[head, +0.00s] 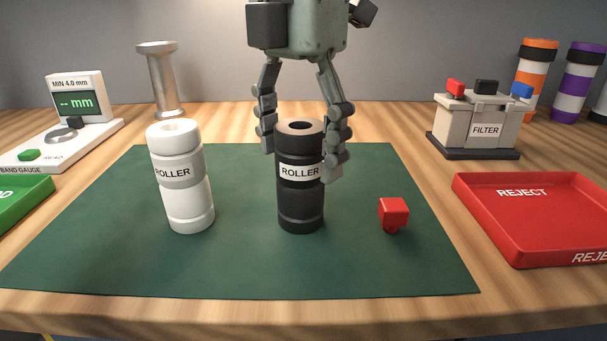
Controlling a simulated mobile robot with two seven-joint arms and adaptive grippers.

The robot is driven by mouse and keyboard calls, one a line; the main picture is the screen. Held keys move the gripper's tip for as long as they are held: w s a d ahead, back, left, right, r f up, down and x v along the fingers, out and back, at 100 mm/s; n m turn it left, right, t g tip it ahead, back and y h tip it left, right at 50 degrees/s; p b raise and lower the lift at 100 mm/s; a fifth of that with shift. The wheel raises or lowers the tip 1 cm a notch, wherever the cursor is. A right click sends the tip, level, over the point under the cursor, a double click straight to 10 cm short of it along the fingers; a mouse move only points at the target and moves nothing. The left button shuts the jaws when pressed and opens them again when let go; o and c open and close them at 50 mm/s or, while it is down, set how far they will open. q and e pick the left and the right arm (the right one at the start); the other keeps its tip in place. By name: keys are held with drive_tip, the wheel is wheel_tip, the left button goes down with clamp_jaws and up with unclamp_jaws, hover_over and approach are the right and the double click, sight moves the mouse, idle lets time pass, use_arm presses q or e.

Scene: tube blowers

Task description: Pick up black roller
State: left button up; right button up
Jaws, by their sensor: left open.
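The black roller (301,205) stands upright on the green mat (110,262), with a white "ROLLER" label and a hole in its top. My left gripper (301,160) comes down from above, its fingers spread open on either side of the roller's upper part. The right-hand finger overlaps the roller's right edge and the end of its label; I cannot tell whether it touches. A white roller (183,205) with a grey label band stands upright to the left, apart from the gripper. My right gripper is not in view.
A small red block (393,213) lies right of the black roller. A red reject tray (530,240) and a filter box (478,125) are at the right. A band gauge (70,140), green tray (22,200) and metal stand (163,80) are at the left. The mat's front is clear.

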sight(301, 180)
use_arm(q)
wheel_tip(301, 180, down, 5)
drive_tip(key=shift+w+d+r, duration=0.1)
drive_tip(key=shift+w, duration=0.05)
drive_tip(key=c, duration=1.4)
drive_tip(key=shift+c, duration=0.4)
drive_tip(key=shift+r, duration=0.15)
